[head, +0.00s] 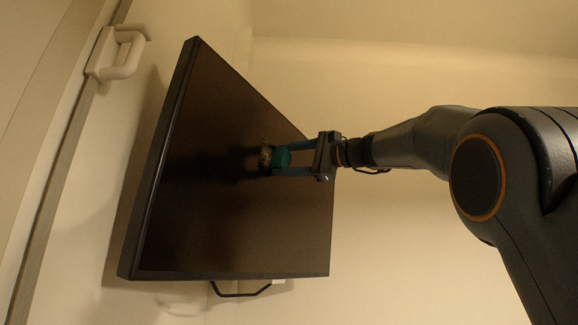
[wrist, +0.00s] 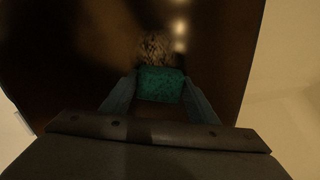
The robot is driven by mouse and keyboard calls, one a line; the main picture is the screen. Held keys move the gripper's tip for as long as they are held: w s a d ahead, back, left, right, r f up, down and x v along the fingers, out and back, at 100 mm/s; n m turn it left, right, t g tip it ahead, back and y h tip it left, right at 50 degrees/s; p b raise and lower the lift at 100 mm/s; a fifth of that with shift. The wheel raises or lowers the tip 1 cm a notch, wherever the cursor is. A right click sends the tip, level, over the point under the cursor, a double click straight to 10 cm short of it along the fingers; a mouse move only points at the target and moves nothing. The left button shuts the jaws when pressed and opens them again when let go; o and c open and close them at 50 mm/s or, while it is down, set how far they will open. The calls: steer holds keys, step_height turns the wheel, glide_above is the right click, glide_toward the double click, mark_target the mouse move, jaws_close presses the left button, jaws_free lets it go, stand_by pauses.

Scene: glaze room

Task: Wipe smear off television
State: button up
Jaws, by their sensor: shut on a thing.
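The television (head: 220,220) is a dark flat screen with a black frame, fixed on the wall and seen at an angle in the head view. Its dark screen (wrist: 70,60) fills most of the wrist view. My gripper (head: 282,158) is shut on a teal sponge (head: 282,157), close in front of the screen. The sponge (wrist: 160,84) sits between both fingers in the wrist view. A greyish-brown mottled patch (wrist: 156,46) shows just beyond the sponge; I cannot tell whether it is the smear or part of the sponge. Contact with the screen is not clear.
A white handle (head: 122,55) is on a pale door or panel at the left. A black bracket or bar (head: 240,294) shows below the television. The pale wall (head: 430,75) to the right is bare.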

steer(key=shift+s+a+b, duration=0.55)
steer(key=shift+s+a, duration=0.05)
steer(key=shift+s, duration=0.35)
steer(key=shift+s+a+b, duration=0.6)
steer(key=shift+s+a, duration=0.05)
steer(key=shift+s, duration=0.3)
steer(key=shift+s+a+b, duration=0.55)
steer(key=shift+s+a, duration=0.05)
steer(key=shift+s, duration=0.35)
steer(key=shift+s+d+f+b, duration=0.15)
steer(key=shift+s+d+b, duration=0.15)
steer(key=shift+d, duration=0.3)
steer(key=shift+b+v, duration=0.9)
steer(key=shift+v, duration=1.45)
steer(key=shift+d, duration=0.1)
steer(key=b+v, duration=0.1)
steer(key=v, duration=0.2)
steer(key=shift+a, duration=0.25)
